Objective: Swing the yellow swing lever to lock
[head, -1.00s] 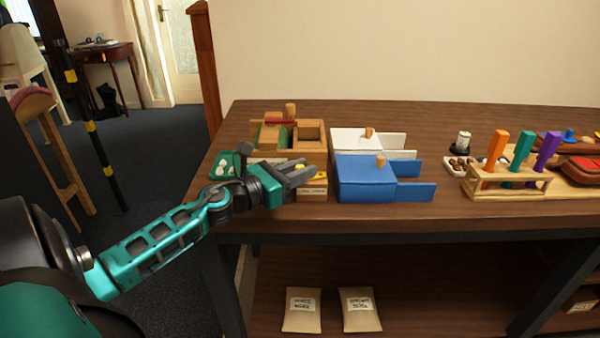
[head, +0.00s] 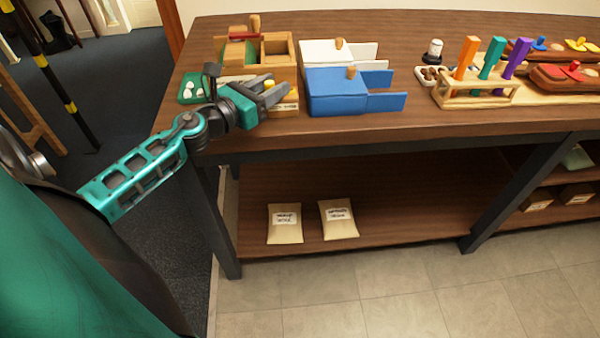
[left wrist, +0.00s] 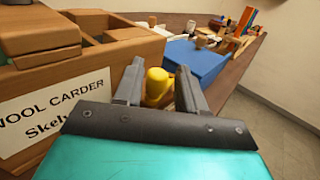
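The yellow swing lever (left wrist: 157,86) shows in the left wrist view as a rounded yellow knob between the two fingers. In the head view it is a small yellow spot (head: 270,84) by the fingertips. My left gripper (head: 277,91) is open at the table's left front, its fingers on either side of the knob; contact is hard to tell. The fingers also show in the left wrist view (left wrist: 159,90). The rest of the lever is hidden. Beside it stands a wooden box (left wrist: 95,65) with a "WOOL CARDER" label. My right gripper is not in view.
A blue box (head: 335,92) and a white box (head: 322,52) stand just right of the gripper. A green tray (head: 187,98) with white pieces lies to its left. A rack with coloured pegs (head: 475,95) is further right. The front strip of tabletop is clear.

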